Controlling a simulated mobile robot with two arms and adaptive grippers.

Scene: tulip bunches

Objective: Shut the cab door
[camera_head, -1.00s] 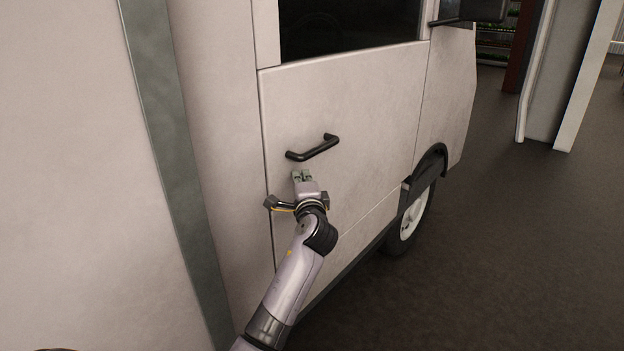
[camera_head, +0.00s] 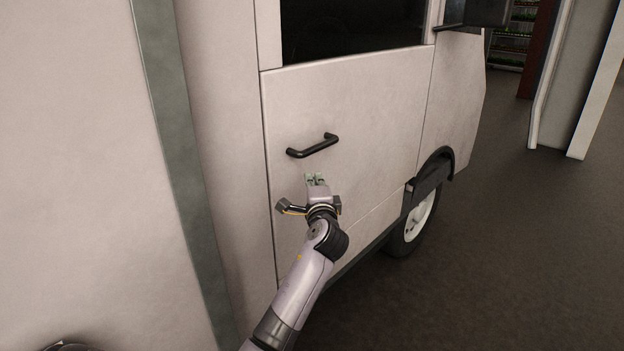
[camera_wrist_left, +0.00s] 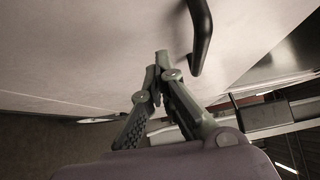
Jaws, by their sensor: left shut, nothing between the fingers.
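The cab door (camera_head: 365,115) is a pale panel with a dark window above it. It looks about flush with the body panels around it, with thin seams at its edges. Its black bar handle (camera_head: 313,146) sits on the left part of the door and also shows in the left wrist view (camera_wrist_left: 203,35). My left gripper (camera_head: 315,178) is shut and empty, just below the handle and close to the door face. In the left wrist view its fingertips (camera_wrist_left: 162,58) are together beside the handle. I cannot tell whether they touch the door. My right gripper is not in view.
A front wheel (camera_head: 415,220) under a dark arch and a mirror (camera_head: 485,12) are at the right of the cab. The van's side with a grey-green stripe (camera_head: 180,150) fills the left. Dark floor (camera_head: 520,250) is clear at right, before a pale pillar (camera_head: 575,80).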

